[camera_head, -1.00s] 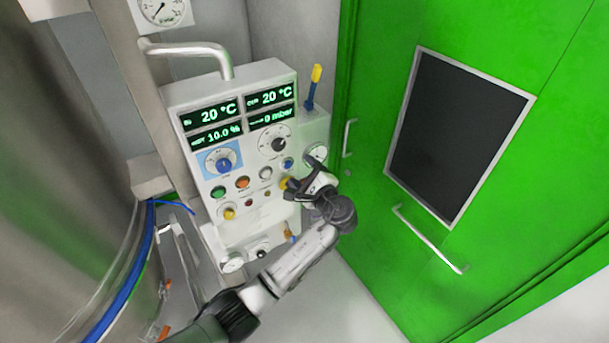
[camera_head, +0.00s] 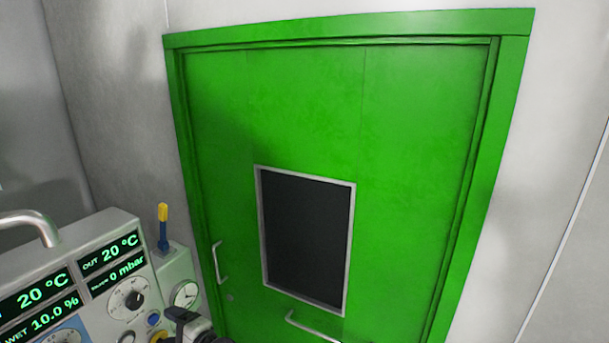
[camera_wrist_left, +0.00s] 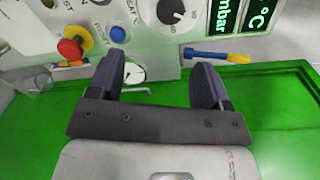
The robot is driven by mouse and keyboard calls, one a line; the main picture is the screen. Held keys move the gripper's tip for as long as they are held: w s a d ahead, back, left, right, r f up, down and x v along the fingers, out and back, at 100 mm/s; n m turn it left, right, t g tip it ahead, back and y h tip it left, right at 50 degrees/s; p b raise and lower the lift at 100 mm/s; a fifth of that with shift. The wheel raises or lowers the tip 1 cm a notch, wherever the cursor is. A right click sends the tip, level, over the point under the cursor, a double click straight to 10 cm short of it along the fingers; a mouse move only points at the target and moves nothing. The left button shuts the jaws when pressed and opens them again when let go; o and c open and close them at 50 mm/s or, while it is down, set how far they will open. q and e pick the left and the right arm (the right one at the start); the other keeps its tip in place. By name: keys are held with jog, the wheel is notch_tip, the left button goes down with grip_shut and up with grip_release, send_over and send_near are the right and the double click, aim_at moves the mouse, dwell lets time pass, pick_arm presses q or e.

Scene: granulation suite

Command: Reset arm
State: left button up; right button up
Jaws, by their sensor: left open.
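My left gripper (camera_head: 182,322) shows only in part at the bottom edge of the head view, in front of the control panel's lower right side. In the left wrist view the left gripper (camera_wrist_left: 158,78) has its two dark fingers spread apart with nothing between them. A round gauge (camera_wrist_left: 133,73) shows beyond the gap, partly covered by the left finger. The rest of the left arm is out of the head view. My right gripper is in neither view.
The control panel (camera_head: 103,251) stands at lower left, with a blue and yellow lever (camera_head: 163,228) beside it. A red mushroom button (camera_wrist_left: 70,47) and a blue button (camera_wrist_left: 118,33) lie beyond the fingers. A closed green door (camera_head: 400,130) with handles fills the middle.

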pick_arm(q)
jog(key=s+d+r+n+t+h+p, duration=0.2)
jog(key=s+d+r+n+t+h, duration=0.25)
jog(key=s+d+n+h, duration=0.65)
jog(key=s+f+m+g+h+p, duration=0.1)
jog(key=s+f, duration=0.3)
jog(key=s, duration=0.6)
jog(key=s+a+f+m+g+h+p, duration=0.1)
jog(key=s+f+g+p, duration=0.3)
jog(key=s, duration=0.7)
jog(key=s+f+m+g+h+p, duration=0.1)
jog(key=s+f+g+h+p, duration=0.2)
jog(key=s+f, duration=0.3)
jog(key=s, duration=0.4)
jog(key=shift+s+a+f+m, duration=0.15)
jog(key=shift+s+m, duration=0.15)
